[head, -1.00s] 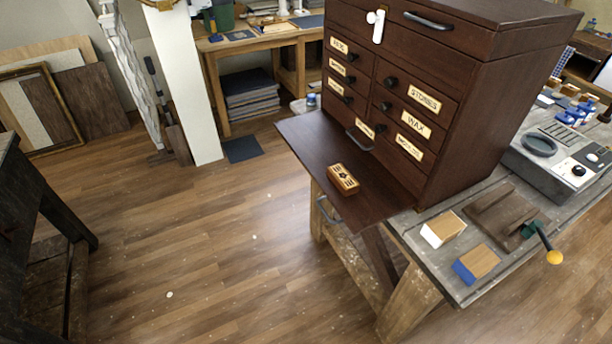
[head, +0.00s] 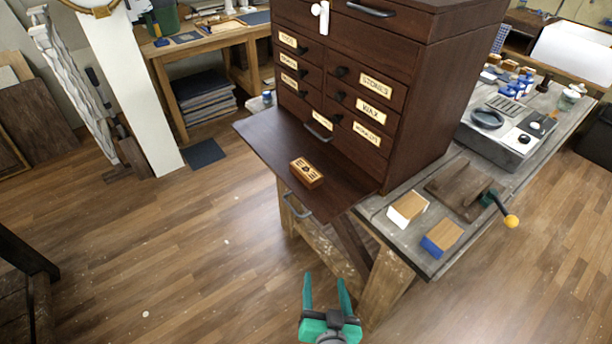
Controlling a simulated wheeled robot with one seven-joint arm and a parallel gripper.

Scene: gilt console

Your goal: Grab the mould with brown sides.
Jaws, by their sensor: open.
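The mould with brown sides (head: 307,173) is a small wooden block with dark markings on top. It lies on the dark fold-out board (head: 268,140) at the front of the drawer chest. My gripper (head: 325,281) is at the bottom of the head view, with green fingers apart and nothing between them. It is nearer to me than the board and well apart from the mould. Two other wood-topped blocks lie on the bench: one with white sides (head: 400,218) and one with blue sides (head: 432,247).
The dark drawer chest (head: 415,80) rises right behind the board. A clamp with a yellow knob (head: 511,221) sticks out at the right of the grey bench (head: 374,205). The wooden floor at left (head: 150,250) is mostly clear.

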